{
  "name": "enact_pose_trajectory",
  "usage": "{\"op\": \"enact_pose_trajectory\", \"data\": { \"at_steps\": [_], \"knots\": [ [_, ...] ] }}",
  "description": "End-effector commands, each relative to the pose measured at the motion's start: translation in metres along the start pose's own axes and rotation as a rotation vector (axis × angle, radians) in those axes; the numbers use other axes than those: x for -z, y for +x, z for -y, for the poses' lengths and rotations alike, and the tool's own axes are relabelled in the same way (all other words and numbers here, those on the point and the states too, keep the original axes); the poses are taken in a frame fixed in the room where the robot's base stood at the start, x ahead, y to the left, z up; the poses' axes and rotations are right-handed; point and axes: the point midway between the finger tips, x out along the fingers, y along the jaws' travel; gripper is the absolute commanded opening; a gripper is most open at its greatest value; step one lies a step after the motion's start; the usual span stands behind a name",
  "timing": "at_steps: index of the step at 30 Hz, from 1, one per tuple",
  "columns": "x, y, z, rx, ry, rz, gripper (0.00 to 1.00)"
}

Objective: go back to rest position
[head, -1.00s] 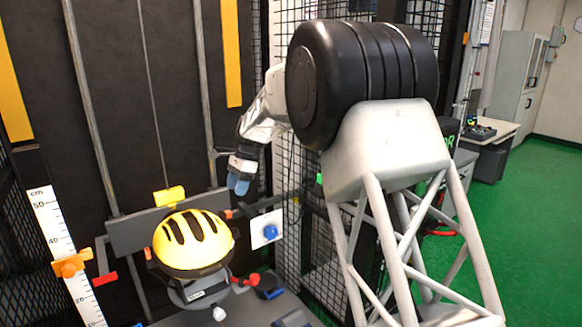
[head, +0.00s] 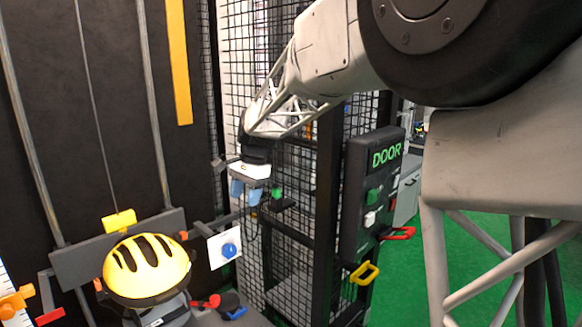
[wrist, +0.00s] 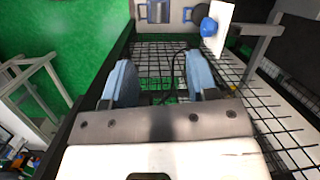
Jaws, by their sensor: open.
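My gripper (head: 245,191) hangs at the end of my arm in front of the black mesh fence, with its blue fingers pointing down. In the wrist view its two blue fingers (wrist: 162,85) stand well apart with nothing between them. In the head view a white plate with a blue knob (head: 229,250) is below and slightly left of the gripper, apart from it. The same blue knob (wrist: 208,26) shows near the top of the wrist view.
A yellow helmet (head: 147,265) sits on a stand at lower left, before a grey crossbar (head: 75,262). A DOOR panel (head: 378,200) with red and yellow handles is right of the gripper. The mesh fence (head: 300,225) is close behind the gripper. Green floor (head: 480,260) is open at right.

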Motion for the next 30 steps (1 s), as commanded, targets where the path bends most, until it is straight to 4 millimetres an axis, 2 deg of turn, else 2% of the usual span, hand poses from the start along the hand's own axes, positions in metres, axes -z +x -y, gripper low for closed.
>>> {"op": "enact_pose_trajectory", "data": {
  "at_steps": [3,14,21,30],
  "knots": [
    [-0.004,-0.012,-0.034,0.007,-0.031,-0.026,0.53],
    [-0.021,-0.036,-0.130,0.019,-0.135,-0.105,0.53],
    [-0.037,-0.042,-0.193,0.017,-0.205,-0.158,0.53],
    [-0.061,-0.041,-0.270,0.005,-0.293,-0.223,0.53]
  ]
}}
